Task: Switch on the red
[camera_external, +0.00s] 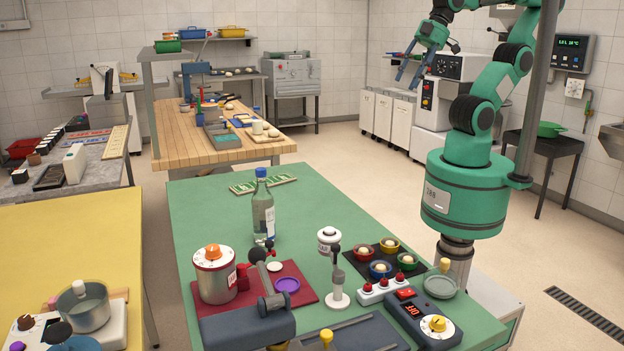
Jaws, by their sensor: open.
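A dark control box (413,315) stands at the front right of the green table (205,205). It has a red rocker switch (405,293), a dark display that seems to read OFF, and a yellow knob (437,323). Beside it is a white strip (381,290) with several red buttons. Whether any button is pressed is too small to tell. My gripper (407,76) is open and empty, pointing down in the air at the upper right, well away from the box and strip.

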